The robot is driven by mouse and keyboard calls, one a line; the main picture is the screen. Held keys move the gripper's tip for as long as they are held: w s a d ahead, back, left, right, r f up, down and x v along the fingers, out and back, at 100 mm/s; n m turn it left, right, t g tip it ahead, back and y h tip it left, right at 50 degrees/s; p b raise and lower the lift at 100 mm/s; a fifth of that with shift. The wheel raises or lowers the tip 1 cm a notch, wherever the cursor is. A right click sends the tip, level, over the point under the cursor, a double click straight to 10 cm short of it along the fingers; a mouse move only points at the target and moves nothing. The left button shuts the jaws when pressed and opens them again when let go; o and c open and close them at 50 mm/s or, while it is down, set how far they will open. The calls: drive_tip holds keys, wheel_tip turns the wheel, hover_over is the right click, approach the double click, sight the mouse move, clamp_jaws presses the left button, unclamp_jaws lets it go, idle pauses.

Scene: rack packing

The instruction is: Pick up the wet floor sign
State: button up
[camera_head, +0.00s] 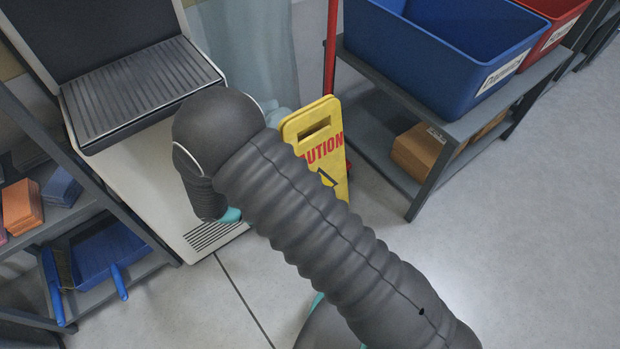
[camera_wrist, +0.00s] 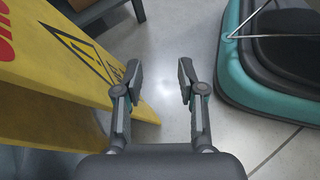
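The yellow wet floor sign (camera_head: 330,150) stands upright on the floor in the head view, partly hidden behind my arm. It shows red "CAUTION" lettering, a dark warning symbol and a slot near its top. In the wrist view the sign (camera_wrist: 60,50) fills the left side, with a black triangle symbol. My gripper (camera_wrist: 158,75) is open, with its two fingers apart and nothing between them. The left finger is close beside the sign's edge; I cannot tell whether it touches. In the head view my gripper is hidden behind my arm.
A grey rack (camera_head: 425,190) at the right holds a blue bin (camera_head: 440,60), a red bin (camera_head: 565,20) and a cardboard box (camera_head: 420,150). A white machine (camera_head: 165,180) stands at the left beside a shelf with a blue dustpan (camera_head: 105,255). Open floor (camera_head: 540,200) lies at the right.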

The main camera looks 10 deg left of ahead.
drive_tip(key=a+f+n+t, duration=0.7)
drive_tip(key=f+n+t, duration=0.2)
drive_tip(key=f+t, duration=0.1)
drive_tip(key=shift+g, duration=0.3)
drive_tip(key=x, duration=1.3)
drive_tip(key=shift+w+a+f, duration=0.1)
drive_tip(key=shift+w+a, duration=0.05)
drive_tip(key=shift+w, duration=0.15)
clamp_jaws()
